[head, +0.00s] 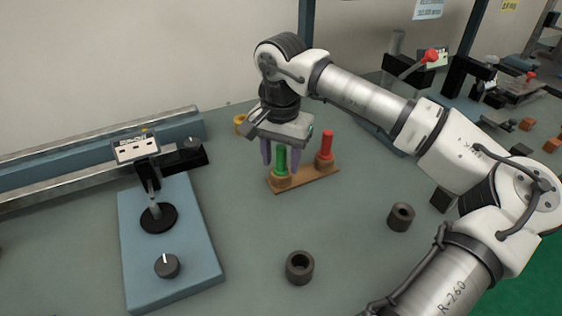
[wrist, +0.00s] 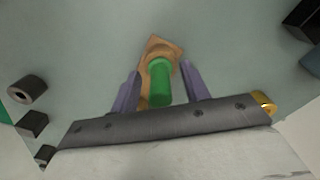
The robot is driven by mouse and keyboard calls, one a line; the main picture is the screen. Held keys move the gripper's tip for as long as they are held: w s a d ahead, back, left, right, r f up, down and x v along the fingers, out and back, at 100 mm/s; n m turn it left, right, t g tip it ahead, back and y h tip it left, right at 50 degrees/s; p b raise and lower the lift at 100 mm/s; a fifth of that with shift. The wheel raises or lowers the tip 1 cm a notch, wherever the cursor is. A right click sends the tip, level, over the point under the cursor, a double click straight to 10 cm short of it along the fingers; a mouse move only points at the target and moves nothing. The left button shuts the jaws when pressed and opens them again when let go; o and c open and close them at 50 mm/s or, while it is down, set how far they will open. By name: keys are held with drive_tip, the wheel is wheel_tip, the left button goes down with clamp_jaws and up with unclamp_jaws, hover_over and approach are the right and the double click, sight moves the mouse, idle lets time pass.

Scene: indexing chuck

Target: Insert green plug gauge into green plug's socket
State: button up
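The green plug gauge (head: 281,160) stands upright in a tan collar on a wooden rack (head: 312,178). The red plug (head: 325,146) stands upright at the other end of that rack. My gripper (head: 275,157) points down over the green plug, with purple fingers on either side of it. In the wrist view the green plug (wrist: 160,82) lies between the two fingers (wrist: 158,88), with gaps on both sides, so the gripper is open. Two dark hollow cylinders, one at the front (head: 300,267) and one further right (head: 401,217), stand on the table. I cannot tell which socket is the green plug's.
A blue plate (head: 170,250) with a black disc and knob lies at the left, below a long rail fixture (head: 60,165). Small blocks and a red-knobbed fixture (head: 431,56) are at the right. The table's front middle is mostly clear.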

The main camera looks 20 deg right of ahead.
wheel_tip(320, 180, up, 14)
drive_tip(key=shift+b, duration=0.4)
